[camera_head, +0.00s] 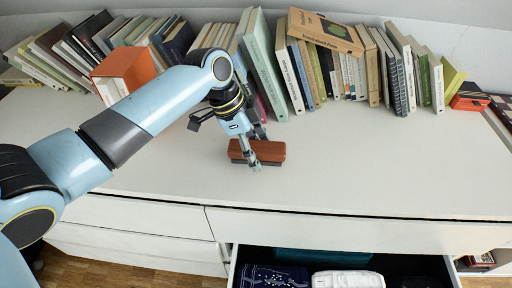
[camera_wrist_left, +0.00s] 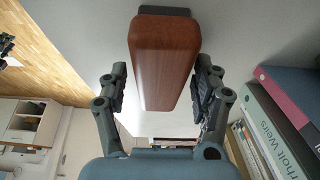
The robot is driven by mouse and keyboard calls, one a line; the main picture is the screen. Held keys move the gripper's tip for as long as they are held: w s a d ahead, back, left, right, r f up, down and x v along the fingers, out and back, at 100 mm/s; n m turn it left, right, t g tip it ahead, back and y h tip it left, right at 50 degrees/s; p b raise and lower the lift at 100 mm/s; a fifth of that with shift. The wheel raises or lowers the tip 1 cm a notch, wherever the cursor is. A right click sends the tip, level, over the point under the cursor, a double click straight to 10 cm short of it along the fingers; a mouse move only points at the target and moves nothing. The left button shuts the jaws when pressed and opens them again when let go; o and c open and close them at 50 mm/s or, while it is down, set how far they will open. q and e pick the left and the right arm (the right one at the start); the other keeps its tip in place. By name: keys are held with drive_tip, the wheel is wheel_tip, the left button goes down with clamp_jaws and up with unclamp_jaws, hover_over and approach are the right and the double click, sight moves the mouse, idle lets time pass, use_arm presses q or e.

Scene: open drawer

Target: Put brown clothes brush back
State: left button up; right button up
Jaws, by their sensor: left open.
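The brown clothes brush (camera_head: 268,150) lies on the white dresser top, with its reddish-brown wooden back up and a dark strip along its lower edge. My left gripper (camera_head: 257,150) is at the brush, with its fingers open around it. In the left wrist view the brush (camera_wrist_left: 164,60) sits between the two fingers of my left gripper (camera_wrist_left: 161,95), and a gap shows on each side. The open drawer (camera_head: 345,255) is below the dresser's front edge and holds folded dark blue cloth (camera_head: 273,277) and folded white cloth (camera_head: 347,279). My right gripper is not in view.
Rows of books (camera_head: 340,75) stand along the back of the dresser top (camera_head: 330,185). An orange box (camera_head: 123,73) stands at the back left. The dresser top in front of the brush is clear. A teal item (camera_head: 318,257) lies deeper in the drawer.

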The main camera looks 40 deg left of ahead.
use_arm(q)
drive_tip(key=v, duration=1.2)
drive_tip(key=shift+p, duration=0.45)
drive_tip(key=shift+s, duration=0.15)
